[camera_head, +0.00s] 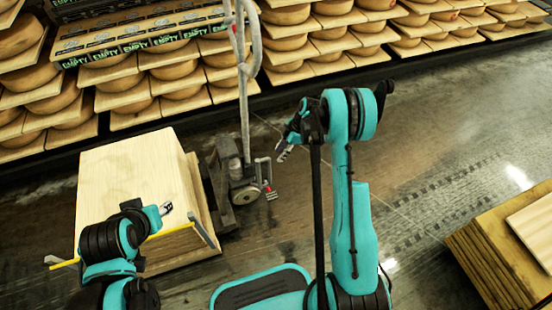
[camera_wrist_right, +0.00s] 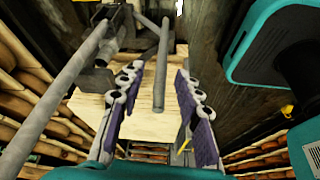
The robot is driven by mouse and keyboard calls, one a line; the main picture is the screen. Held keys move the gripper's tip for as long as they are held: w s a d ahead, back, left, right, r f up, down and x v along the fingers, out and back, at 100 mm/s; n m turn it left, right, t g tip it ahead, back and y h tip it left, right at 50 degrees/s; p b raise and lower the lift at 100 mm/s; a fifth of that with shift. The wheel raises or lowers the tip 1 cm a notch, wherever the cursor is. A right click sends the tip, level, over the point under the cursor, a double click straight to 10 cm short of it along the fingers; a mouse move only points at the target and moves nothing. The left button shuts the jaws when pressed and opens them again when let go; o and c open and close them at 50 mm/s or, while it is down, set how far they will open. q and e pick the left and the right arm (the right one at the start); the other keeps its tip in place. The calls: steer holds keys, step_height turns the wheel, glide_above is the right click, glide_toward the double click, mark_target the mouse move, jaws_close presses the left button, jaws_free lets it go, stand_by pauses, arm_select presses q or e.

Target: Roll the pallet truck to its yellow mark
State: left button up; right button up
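The pallet truck (camera_head: 238,183) stands left of centre in the head view, its grey handle (camera_head: 243,95) upright. A pale wooden block or stack (camera_head: 125,165) sits beside it on the left. My right gripper (camera_head: 283,153) is just right of the handle. In the right wrist view the right gripper (camera_wrist_right: 158,105) is open, with a grey bar (camera_wrist_right: 160,70) showing between its fingers; I cannot tell whether they surround or touch it. My left gripper (camera_head: 166,209) is in front of the wooden stack; its opening is unclear.
Shelves of cheese wheels (camera_head: 180,85) line the back. Another wooden stack (camera_head: 490,262) stands at the right. The dark floor (camera_head: 440,150) between is clear.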

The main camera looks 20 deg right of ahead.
steer(key=shift+d+r, duration=0.2)
steer(key=shift+r, duration=0.2)
steer(key=n+h+p, duration=0.3)
steer(key=n+h, duration=0.1)
glide_above(270, 165)
steer(key=shift+w+f+g, duration=0.35)
steer(key=shift+f+g, duration=0.05)
steer(key=shift+f+h, duration=0.25)
steer(key=shift+h, duration=0.05)
step_height(270, 165, down, 8)
steer(key=b, duration=0.3)
steer(key=shift+r, duration=0.2)
jaws_close()
